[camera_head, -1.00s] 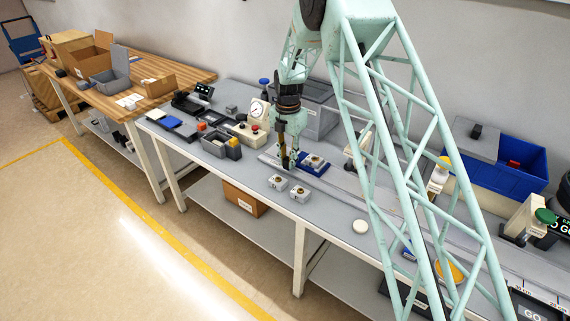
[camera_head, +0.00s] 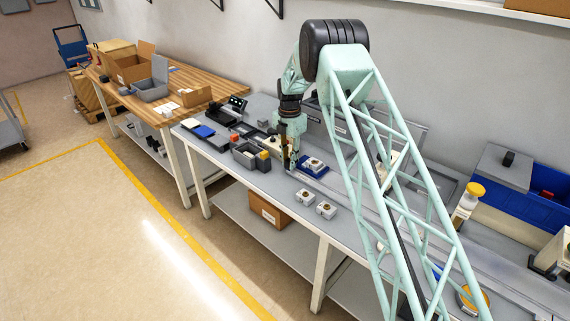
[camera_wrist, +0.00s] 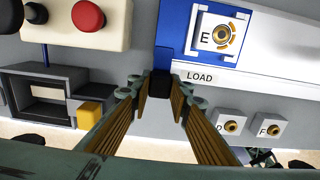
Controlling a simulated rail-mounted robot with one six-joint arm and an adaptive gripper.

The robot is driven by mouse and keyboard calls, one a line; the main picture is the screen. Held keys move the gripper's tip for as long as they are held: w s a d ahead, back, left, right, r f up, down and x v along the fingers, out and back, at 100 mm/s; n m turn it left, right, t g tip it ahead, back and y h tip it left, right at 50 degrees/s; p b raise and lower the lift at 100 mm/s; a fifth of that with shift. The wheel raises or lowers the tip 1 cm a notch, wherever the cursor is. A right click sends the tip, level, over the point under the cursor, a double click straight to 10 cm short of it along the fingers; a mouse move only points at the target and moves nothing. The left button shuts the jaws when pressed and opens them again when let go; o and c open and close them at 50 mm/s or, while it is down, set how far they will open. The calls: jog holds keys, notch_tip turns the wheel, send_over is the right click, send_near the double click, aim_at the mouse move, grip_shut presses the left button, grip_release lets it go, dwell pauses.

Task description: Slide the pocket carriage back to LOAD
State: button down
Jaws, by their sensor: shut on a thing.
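The blue pocket carriage (camera_head: 322,173) sits on the grey track, and it fills the top middle of the wrist view (camera_wrist: 174,38). A white block marked E (camera_wrist: 222,37) with a brass-coloured round centre sits in its pocket. The LOAD label (camera_wrist: 199,78) is on the table strip directly beside the carriage's near edge. My gripper (camera_wrist: 160,86) is shut on the carriage's dark handle (camera_wrist: 160,80), at its lower left corner. In the head view my gripper (camera_head: 289,170) stands at the carriage's left end and hides part of it.
Two white blocks, D (camera_wrist: 231,124) and F (camera_wrist: 266,127), stand on the table in front of the track. At left are a cream box with a red button (camera_wrist: 89,16) and a dark bin (camera_wrist: 40,90) with a yellow block (camera_wrist: 90,113). The track runs clear to the right.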

jog(key=shift+w+a+r, duration=0.1)
jog(key=shift+w+a, duration=0.05)
jog(key=shift+w, duration=0.05)
jog(key=c, duration=2.4)
grip_release()
jog(key=shift+a, duration=0.1)
jog(key=shift+r, duration=0.2)
notch_tip(320, 180, up, 11)
jog(key=shift+r, duration=0.2)
jog(key=shift+r, duration=0.15)
